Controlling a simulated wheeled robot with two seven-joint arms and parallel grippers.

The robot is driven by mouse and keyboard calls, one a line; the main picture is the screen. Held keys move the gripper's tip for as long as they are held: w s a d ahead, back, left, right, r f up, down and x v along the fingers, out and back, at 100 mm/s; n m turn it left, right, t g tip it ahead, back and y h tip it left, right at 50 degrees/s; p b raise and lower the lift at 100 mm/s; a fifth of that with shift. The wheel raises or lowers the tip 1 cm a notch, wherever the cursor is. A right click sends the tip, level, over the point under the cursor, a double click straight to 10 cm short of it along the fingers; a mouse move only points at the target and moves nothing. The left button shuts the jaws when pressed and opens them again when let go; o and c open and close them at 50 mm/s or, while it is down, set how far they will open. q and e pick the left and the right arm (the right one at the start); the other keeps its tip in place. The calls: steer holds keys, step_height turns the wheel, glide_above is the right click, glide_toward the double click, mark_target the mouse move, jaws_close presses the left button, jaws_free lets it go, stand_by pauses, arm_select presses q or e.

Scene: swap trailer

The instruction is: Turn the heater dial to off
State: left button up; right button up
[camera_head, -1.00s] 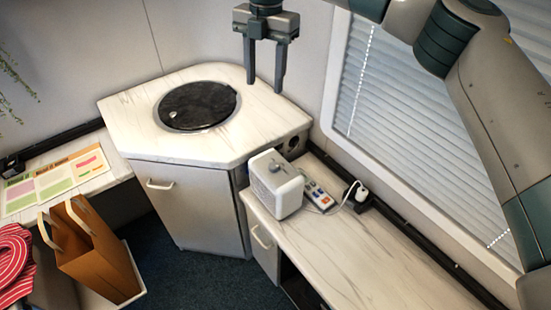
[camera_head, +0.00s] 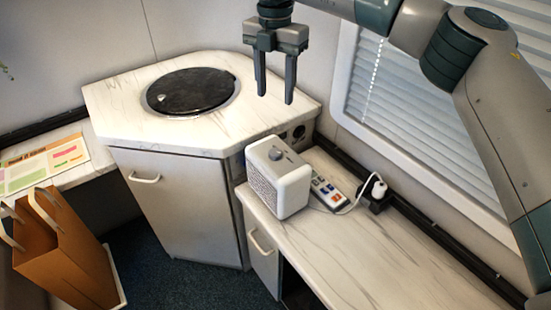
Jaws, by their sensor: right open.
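The heater (camera_head: 279,179) is a small white box with a dark grille on its front. My right gripper (camera_head: 275,98) hangs above and behind the heater, fingers pointing down. It is open and empty, clear of the dial. My left gripper is not in view.
The corner counter (camera_head: 120,110) holds a round black lid (camera_head: 190,91). A brown paper bag (camera_head: 62,255) stands at lower left. The counter (camera_head: 350,250) in front is clear.

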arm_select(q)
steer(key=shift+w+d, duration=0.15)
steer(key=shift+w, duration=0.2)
arm_select(e)
steer(key=shift+f, duration=0.3)
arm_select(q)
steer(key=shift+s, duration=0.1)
arm_select(e)
steer(key=shift+f, duration=0.15)
steer(key=p, duration=0.5)
glide_toward(275, 151)
step_height(275, 151, down, 8)
steer(key=shift+f, duration=0.1)
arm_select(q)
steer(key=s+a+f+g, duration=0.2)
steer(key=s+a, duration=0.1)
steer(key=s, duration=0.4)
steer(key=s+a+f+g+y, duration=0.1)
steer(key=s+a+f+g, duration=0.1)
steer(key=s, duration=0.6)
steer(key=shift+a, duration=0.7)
arm_select(e)
steer(key=shift+c, duration=0.6)
steer(key=c, duration=1)
